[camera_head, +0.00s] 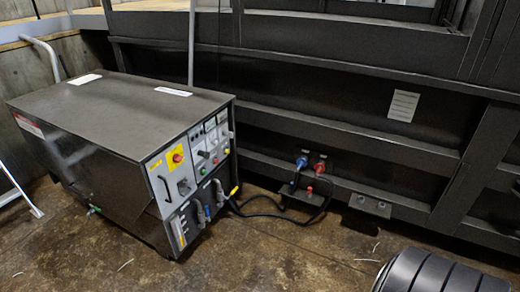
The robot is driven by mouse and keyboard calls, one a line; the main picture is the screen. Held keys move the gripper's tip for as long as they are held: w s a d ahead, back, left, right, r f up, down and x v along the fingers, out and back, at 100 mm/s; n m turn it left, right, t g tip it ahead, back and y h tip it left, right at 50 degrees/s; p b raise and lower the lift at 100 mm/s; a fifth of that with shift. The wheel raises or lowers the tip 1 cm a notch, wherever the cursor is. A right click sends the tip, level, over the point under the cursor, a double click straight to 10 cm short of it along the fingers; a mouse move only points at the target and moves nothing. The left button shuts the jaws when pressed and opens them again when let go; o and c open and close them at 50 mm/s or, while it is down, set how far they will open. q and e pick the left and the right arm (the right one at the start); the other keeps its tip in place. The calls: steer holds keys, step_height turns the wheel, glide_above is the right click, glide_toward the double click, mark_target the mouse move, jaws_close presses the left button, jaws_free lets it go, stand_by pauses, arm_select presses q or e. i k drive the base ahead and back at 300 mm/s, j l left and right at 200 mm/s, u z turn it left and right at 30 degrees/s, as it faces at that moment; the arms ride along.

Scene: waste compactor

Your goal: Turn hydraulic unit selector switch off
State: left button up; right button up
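The hydraulic unit (130,110) is a dark metal box standing on the floor at the left. Its grey control panel (160,172) faces the right front. A red knob on a yellow plate (176,157) sits at the panel's upper left. A dark rotary switch (184,187) is below it, and a small black knob (203,154) is to the right among coloured buttons. I cannot tell which one is the selector switch or which way it is turned.
Black cables (262,215) run from the unit to blue and red connectors (302,162) on the compactor's dark wall (340,110). A small floor bracket (370,205) stands by the wall. A white metal frame (20,195) is at the left edge. The floor (270,260) in front is mostly clear.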

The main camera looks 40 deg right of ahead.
mark_target(206, 155)
steer(key=z, duration=0.95)
steer(key=i+l+u, duration=0.1)
steer(key=i+l, duration=0.3)
steer(key=i, duration=0.25)
steer(key=j+u, duration=0.05)
